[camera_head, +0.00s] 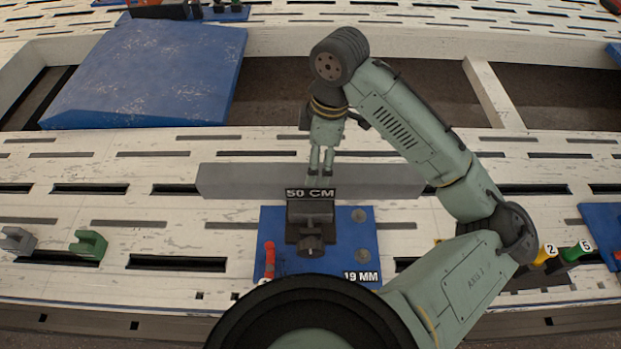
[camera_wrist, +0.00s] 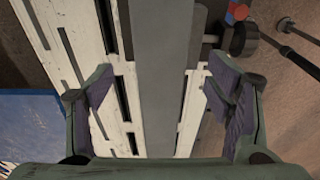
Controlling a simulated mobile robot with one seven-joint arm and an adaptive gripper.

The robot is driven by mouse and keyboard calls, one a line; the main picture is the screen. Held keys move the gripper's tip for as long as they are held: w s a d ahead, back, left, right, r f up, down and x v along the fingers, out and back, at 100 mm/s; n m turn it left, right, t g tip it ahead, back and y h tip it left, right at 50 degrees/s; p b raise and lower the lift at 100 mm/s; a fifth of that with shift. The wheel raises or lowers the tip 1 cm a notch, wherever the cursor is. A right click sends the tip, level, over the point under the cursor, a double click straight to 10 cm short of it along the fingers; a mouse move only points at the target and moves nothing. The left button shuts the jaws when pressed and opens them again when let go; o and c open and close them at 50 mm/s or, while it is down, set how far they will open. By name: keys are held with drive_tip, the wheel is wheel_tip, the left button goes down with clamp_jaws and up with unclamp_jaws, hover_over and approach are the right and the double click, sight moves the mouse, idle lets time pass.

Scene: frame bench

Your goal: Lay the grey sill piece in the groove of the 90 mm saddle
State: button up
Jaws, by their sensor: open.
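The grey sill piece, a long plain grey bar (camera_head: 250,180), lies left to right across the white slatted bench in the head view. It runs top to bottom through the middle of the wrist view (camera_wrist: 160,60). My gripper (camera_head: 322,168) points down over the bar, right of its middle. In the wrist view my gripper (camera_wrist: 158,100) is open, one finger on each side of the bar, with visible gaps. Nothing is held. I see no label reading 90 mm, so I cannot tell which thing is that saddle.
A black clamp-like fixture (camera_head: 311,222) labelled 50 CM stands close in front of the bar, on a blue plate (camera_head: 345,215) marked 19 MM. Green (camera_head: 88,245) and grey (camera_head: 18,240) notched blocks sit at the left. A large blue slab (camera_head: 150,75) lies behind, beside an open gap.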

drive_tip(key=shift+a+f+p, duration=0.2)
drive_tip(key=shift+a+f, duration=0.05)
drive_tip(key=shift+f, duration=0.6)
drive_tip(key=shift+a+f+p, duration=0.2)
drive_tip(key=shift+f, duration=0.65)
drive_tip(key=shift+a+f+p, duration=0.2)
drive_tip(key=shift+a+f, duration=0.05)
drive_tip(key=shift+f, duration=0.6)
drive_tip(key=c, duration=1.7)
clamp_jaws()
drive_tip(key=shift+w+r, duration=0.1)
